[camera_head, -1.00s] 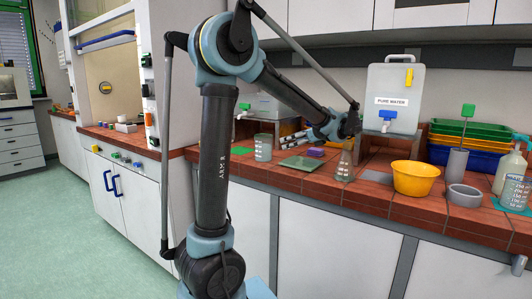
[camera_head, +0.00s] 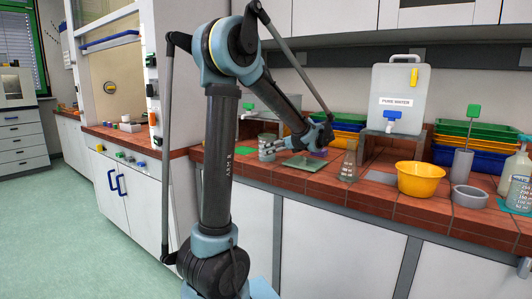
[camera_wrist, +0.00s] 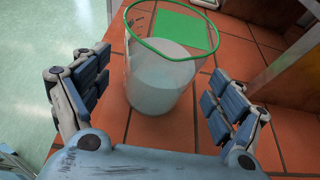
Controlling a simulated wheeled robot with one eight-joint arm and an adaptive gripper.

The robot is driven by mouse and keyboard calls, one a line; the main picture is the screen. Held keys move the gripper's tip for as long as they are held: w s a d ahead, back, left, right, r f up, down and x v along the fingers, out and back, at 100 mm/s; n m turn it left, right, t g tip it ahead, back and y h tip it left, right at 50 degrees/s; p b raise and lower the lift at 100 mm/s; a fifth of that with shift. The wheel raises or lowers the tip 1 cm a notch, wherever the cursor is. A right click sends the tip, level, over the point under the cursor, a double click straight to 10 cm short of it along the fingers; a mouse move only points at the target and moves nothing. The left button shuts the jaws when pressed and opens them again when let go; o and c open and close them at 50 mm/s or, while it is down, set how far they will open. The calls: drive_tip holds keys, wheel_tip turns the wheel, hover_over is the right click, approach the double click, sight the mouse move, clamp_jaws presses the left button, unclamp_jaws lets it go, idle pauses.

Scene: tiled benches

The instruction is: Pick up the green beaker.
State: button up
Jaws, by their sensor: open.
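The beaker (camera_wrist: 160,85) is clear glass with a green rim and stands upright on the red tiles in the wrist view. It has pale, cloudy contents or a pale base. In the head view the beaker (camera_head: 266,148) is small and partly hidden by my gripper (camera_head: 276,147). In the wrist view my gripper (camera_wrist: 152,88) is open, with one finger on each side of the beaker. Gaps show between the fingers and the glass. The beaker is nearer the front of the opening than the palm.
A flat green patch (camera_wrist: 185,32) lies beyond the beaker. A grey-green plate (camera_head: 304,162) and a conical flask (camera_head: 349,162) stand right of my gripper. The bench's front edge is close.

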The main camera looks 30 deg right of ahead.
drive_tip(key=x, duration=0.3)
drive_tip(key=shift+w+a+f, duration=0.1)
drive_tip(key=shift+w, duration=0.15)
drive_tip(key=shift+c, duration=0.4)
drive_tip(key=c, duration=1.2)
drive_tip(key=shift+o, duration=0.2)
wheel_tip(320, 180, up, 10)
